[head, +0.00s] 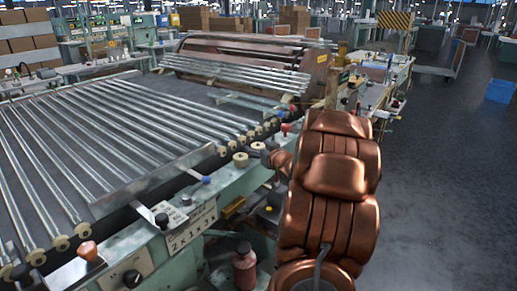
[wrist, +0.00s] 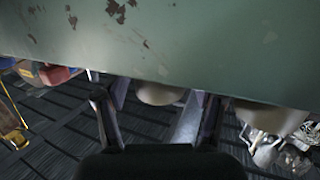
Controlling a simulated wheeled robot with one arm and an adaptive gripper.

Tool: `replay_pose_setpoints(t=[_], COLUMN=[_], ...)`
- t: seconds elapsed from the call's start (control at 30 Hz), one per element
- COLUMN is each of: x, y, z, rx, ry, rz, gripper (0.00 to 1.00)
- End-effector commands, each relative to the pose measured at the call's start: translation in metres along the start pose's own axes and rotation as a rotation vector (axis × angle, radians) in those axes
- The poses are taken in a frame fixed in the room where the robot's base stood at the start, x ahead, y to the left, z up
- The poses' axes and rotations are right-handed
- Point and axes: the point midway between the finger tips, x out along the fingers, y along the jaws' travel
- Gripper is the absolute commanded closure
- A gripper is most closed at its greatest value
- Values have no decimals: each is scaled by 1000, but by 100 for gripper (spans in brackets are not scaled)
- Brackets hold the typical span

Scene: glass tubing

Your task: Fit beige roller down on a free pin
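Several small beige rollers sit along the edge of the green machine frame in the head view. One beige roller (head: 240,159) stands on the frame's top, with another (head: 258,147) beside my gripper (head: 274,157), which is largely hidden by my copper arm. In the wrist view my gripper (wrist: 160,108) has its two fingers spread apart. A rounded beige piece (wrist: 160,93) shows between and beyond them, with a gap to each finger, partly hidden by the green panel. Another beige piece (wrist: 270,115) lies to the right. I cannot make out a bare pin.
Long glass tubes (head: 120,130) lie in a slanted row at left. In the wrist view a scuffed green panel (wrist: 200,40) fills the top. Open floor (head: 450,170) lies at right.

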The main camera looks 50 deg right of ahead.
Motion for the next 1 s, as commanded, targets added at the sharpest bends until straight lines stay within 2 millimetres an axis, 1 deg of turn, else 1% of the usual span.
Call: replay_pose_setpoints(t=[0.3,0.47,0.57,0.67,0.8,1.0], x=[-1,-10,-24,-41,-66,-96], y=[0,0,1,2,1,1], z=[0,1,0,-2,0,-1], rx=[0,1,1,-2,1,-2], ry=[0,-1,0,4,-1,1], rz=[0,1,2,3,4,3], gripper=[26,26,26,26,26,26])
